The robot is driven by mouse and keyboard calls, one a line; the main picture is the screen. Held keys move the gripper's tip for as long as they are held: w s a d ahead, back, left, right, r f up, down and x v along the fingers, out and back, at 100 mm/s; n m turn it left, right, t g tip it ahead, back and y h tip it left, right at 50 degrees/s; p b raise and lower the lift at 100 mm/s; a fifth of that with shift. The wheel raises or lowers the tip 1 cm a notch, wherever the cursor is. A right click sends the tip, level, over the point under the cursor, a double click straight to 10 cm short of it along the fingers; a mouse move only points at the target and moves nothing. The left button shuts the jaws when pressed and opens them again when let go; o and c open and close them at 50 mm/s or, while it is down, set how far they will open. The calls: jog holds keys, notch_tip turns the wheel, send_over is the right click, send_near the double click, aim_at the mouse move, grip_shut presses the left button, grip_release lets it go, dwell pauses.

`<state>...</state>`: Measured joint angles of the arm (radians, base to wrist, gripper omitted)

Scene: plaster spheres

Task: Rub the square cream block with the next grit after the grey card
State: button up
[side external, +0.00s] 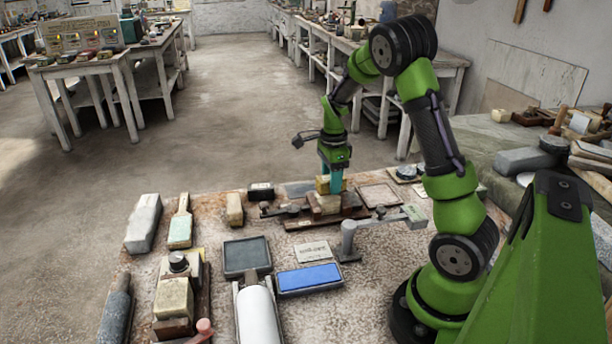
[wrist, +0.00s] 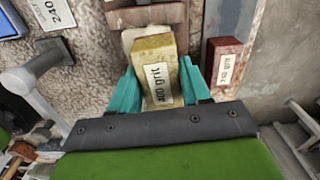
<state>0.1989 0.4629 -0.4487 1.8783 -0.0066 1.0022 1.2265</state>
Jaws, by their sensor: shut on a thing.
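My gripper (wrist: 155,88) has teal fingers shut on a yellow grit block (wrist: 155,60). Its label shows "grit"; the number looks like 400 but is hard to read. In the side external view, the yellow block (side external: 322,184) sits directly over a cream block (side external: 327,204) in a wooden holder (side external: 300,222). They look in contact, though I cannot be sure. In the wrist view, the cream block (wrist: 130,37) is mostly hidden under the yellow one. A pale grey card (wrist: 50,12) reads 240; it also lies on the bench in the side view (side external: 313,252).
A red block (wrist: 224,60) with a grit label stands close right of my gripper in the wrist view. A blue-topped tray (side external: 310,279), a dark tray (side external: 246,257) and a grey metal arm (side external: 375,224) stand nearby. Another clamped cream block (side external: 173,298) is at front left.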

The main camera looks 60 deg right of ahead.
jog(key=shift+f, duration=0.6)
jog(key=shift+w+a, duration=0.7)
jog(key=shift+a, duration=0.15)
jog(key=shift+s+d+f, duration=0.15)
jog(key=shift+s+d, duration=1.4)
jog(key=shift+d, duration=0.15)
jog(key=shift+w+a+r, duration=0.2)
jog(key=shift+w+a, duration=1.4)
jog(key=shift+a, duration=0.1)
jog(key=shift+s+d, duration=0.75)
jog(key=shift+d, duration=0.15)
jog(key=shift+s+d+f, duration=0.1)
jog(key=shift+s+d, duration=0.65)
jog(key=shift+d, duration=0.05)
